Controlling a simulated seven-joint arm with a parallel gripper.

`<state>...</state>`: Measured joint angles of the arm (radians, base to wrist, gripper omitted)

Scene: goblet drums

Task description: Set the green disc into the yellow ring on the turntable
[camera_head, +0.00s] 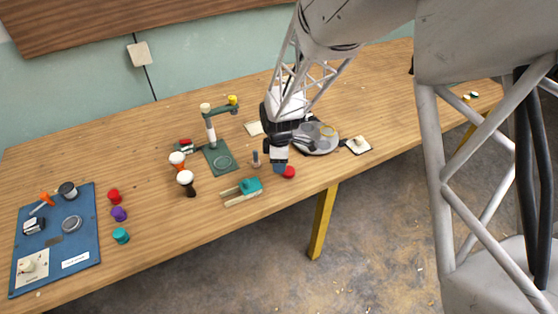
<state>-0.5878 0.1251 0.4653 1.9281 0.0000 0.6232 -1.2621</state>
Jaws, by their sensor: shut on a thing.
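The turntable (308,144) is a grey round plate on the table, partly hidden behind my gripper. The yellow ring (328,131) lies on its right side. My gripper (279,162) is low over the table, in front and to the left of the turntable. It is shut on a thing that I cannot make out. A small blue piece (280,169) shows right below it; I cannot tell whether it is held or stands on the table. I cannot pick out the green disc; it may be hidden at the jaws.
A red knob (289,172) sits close to my gripper. A teal block on rails (250,186), a dark green stand (219,160) and white-topped drums (186,178) stand left. A blue board (85,248) is far left.

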